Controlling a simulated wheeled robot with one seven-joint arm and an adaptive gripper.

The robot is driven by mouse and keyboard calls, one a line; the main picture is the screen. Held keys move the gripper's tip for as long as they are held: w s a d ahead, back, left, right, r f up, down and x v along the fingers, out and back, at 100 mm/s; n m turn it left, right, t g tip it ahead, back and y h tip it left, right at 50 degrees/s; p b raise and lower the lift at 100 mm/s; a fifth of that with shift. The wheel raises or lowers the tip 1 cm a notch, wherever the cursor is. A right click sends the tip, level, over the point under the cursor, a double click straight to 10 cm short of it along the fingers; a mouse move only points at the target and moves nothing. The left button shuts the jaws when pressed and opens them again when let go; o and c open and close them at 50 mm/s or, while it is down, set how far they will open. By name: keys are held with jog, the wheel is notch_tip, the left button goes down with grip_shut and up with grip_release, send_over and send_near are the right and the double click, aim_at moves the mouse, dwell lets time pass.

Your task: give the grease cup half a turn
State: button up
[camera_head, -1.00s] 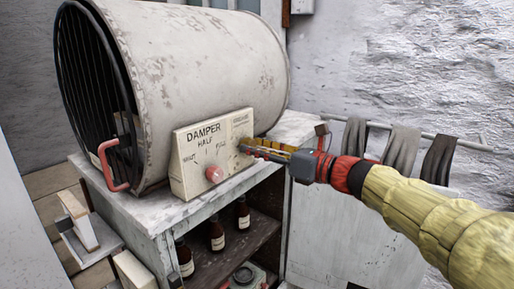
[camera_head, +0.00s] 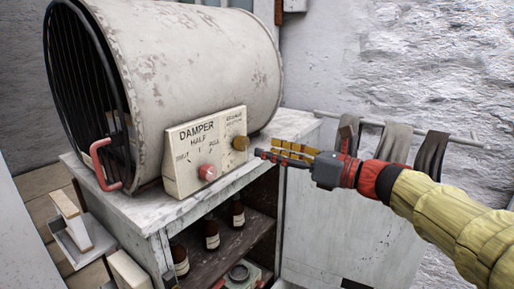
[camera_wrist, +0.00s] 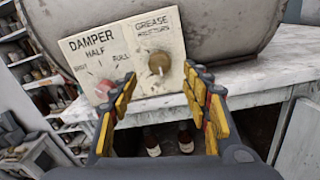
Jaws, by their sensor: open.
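The grease cup (camera_head: 240,143) is a small round brass-coloured knob on the right part of the cream panel (camera_head: 183,187), under a "GREASE" label. In the wrist view the cup (camera_wrist: 159,63) shows unobstructed between my two fingertips and beyond them. My gripper (camera_head: 268,149), with yellow finger pads, is open and empty. It stands just to the right of the cup, apart from it. The panel also has a red damper knob (camera_head: 208,172) with a scale around it, left of the cup.
The panel stands against a big drum (camera_head: 190,70) on a worn white bench (camera_head: 130,205). A red handle (camera_head: 102,165) sticks out at the drum's left end. Brown bottles (camera_head: 212,233) stand on the shelf below. Grey cloths (camera_head: 394,143) hang on a rail at right.

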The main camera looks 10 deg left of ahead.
jog(key=v, duration=0.5)
jog(key=shift+s+d, duration=0.1)
jog(key=shift+d, duration=0.05)
